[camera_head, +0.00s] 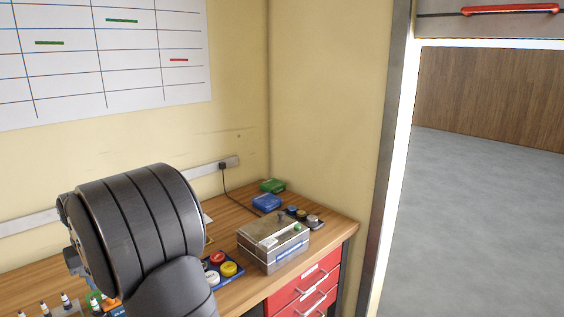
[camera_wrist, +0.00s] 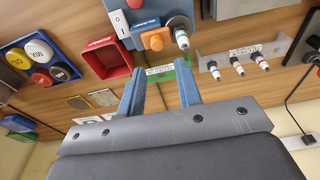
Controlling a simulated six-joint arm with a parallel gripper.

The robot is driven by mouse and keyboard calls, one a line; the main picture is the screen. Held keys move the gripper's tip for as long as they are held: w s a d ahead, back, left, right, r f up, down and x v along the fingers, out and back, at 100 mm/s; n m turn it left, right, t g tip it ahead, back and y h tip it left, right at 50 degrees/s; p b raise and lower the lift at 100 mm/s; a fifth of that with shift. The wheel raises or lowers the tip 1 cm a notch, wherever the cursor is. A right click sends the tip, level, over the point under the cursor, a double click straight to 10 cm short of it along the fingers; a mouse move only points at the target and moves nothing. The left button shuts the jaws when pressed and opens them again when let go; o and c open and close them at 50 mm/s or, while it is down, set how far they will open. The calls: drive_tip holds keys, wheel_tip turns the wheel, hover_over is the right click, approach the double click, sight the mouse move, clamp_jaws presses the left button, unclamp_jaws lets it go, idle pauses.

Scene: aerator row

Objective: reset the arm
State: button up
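My gripper (camera_wrist: 160,80) shows in the wrist view with its two blue-grey fingers apart and nothing between them. It is over the wooden bench (camera_wrist: 190,15). Beyond the fingertips is a green labelled strip (camera_wrist: 185,78). In the head view my dark ribbed arm fills the lower left, and my gripper cannot be made out there.
A red tray (camera_wrist: 105,60), a blue tray of round buttons (camera_wrist: 20,70) and a rack of white-tipped pieces (camera_wrist: 238,63) surround the fingers. A metal box (camera_head: 272,243) stands right of my arm on the bench. Red drawers (camera_head: 310,290) are below.

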wheel_tip(320, 180, down, 5)
drive_tip(key=shift+r, duration=0.1)
idle(0.3)
drive_tip(key=o, duration=1.3)
drive_tip(key=shift+r, duration=0.15)
drive_tip(key=shift+o, duration=1)
drive_tip(key=s+d+r+g+h, duration=0.1)
drive_tip(key=d+r, duration=0.3)
drive_tip(key=r, duration=0.7)
drive_tip(key=shift+s+r, duration=0.15)
drive_tip(key=shift+s, duration=0.3)
wheel_tip(320, 180, down, 10)
drive_tip(key=shift+d+r, duration=0.25)
drive_tip(key=shift+r, duration=0.1)
